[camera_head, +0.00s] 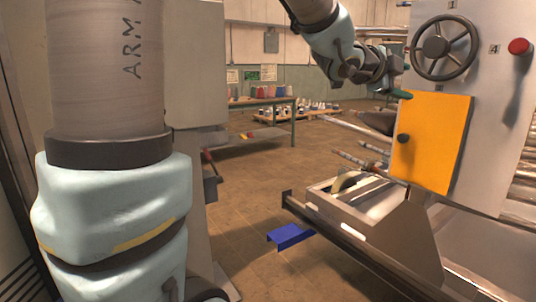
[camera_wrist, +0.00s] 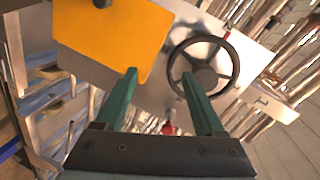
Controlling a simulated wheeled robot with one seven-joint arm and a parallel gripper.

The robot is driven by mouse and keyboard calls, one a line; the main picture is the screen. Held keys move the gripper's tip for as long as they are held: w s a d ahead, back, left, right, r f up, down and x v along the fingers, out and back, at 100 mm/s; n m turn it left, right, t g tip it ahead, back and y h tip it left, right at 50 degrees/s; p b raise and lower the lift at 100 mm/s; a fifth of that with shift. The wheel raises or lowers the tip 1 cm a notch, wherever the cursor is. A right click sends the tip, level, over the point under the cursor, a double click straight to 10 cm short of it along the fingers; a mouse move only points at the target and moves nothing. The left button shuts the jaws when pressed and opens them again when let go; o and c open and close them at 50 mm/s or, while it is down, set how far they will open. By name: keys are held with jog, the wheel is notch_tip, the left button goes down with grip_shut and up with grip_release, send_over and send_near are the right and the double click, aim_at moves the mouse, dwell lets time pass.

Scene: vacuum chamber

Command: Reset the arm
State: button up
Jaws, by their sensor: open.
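My gripper (camera_wrist: 158,80) is open and empty, with its two green fingers spread apart in the wrist view. In the head view my gripper (camera_head: 403,94) is raised at the upper right, in front of the grey panel and close to the top of the yellow door. The yellow door (camera_head: 431,140) has a dark round knob and also shows in the wrist view (camera_wrist: 115,35). A dark handwheel (camera_head: 436,48) is mounted on the panel and appears just beyond the right finger in the wrist view (camera_wrist: 204,76). Part of my arm fills the left of the head view.
A red button (camera_head: 519,47) sits on the panel. Below the door is an open drawer-like tray (camera_head: 338,214) with a long rail. A blue bracket (camera_head: 290,236) is near the floor. A green table (camera_head: 262,101) with colored items stands behind. Brown floor between is clear.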

jog(key=w+a+f+n+y, duration=0.2)
jog(key=a+f+n+y, duration=0.3)
jog(key=a+f+n, duration=0.5)
jog(key=w+a+f+n+y, duration=0.4)
jog(key=a+f, duration=0.4)
jog(key=a, duration=0.6)
jog(key=s+a+f+n+g+y, duration=0.2)
jog(key=s+a+f+n+g, duration=0.1)
jog(key=s+a+f+n, duration=0.2)
jog(key=s+a+f+n+g+y+p, duration=0.1)
jog(key=s+a+f+n+g+y, duration=0.1)
jog(key=s+a+f+n, duration=0.3)
jog(key=s+a+g, duration=0.1)
jog(key=s+a, duration=0.3)
jog(key=s, duration=0.1)
jog(key=shift+s+f+n+g+p, duration=0.15)
jog(key=shift+f+n+g+p, duration=0.15)
jog(key=shift+g, duration=0.1)
